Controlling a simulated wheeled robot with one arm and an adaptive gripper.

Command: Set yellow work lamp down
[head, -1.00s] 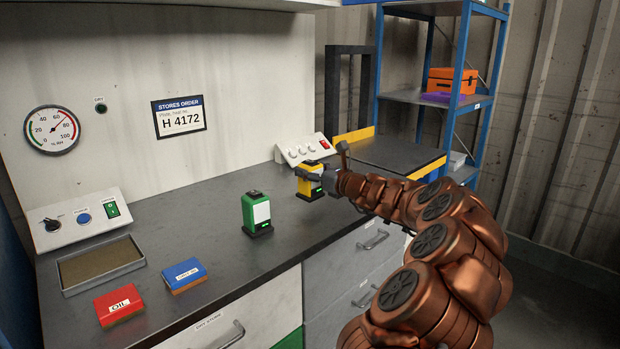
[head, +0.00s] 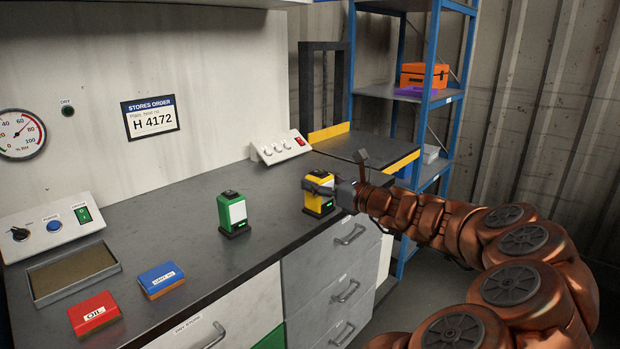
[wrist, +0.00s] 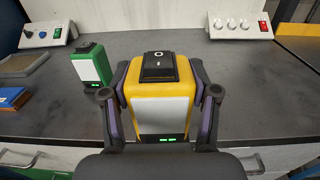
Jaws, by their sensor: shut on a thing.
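The yellow work lamp (head: 319,187) is upright at the front part of the dark worktop, right of the green lamp, in the head view. In the wrist view the yellow lamp (wrist: 160,95) fills the middle, with a black switch on top, a pale front panel and small green lights low down. My gripper (head: 330,190) is shut on it, one finger on each side; both fingers (wrist: 160,100) show in the wrist view. The lamp's base is partly hidden, so I cannot tell whether it touches the worktop.
A green lamp (head: 232,213) stands on the worktop to the left. A blue box (head: 160,280), a red box (head: 94,314) and a shallow tray (head: 38,296) lie farther left. A white switch panel (head: 280,149) is behind. Bare worktop (head: 270,195) lies between the lamps.

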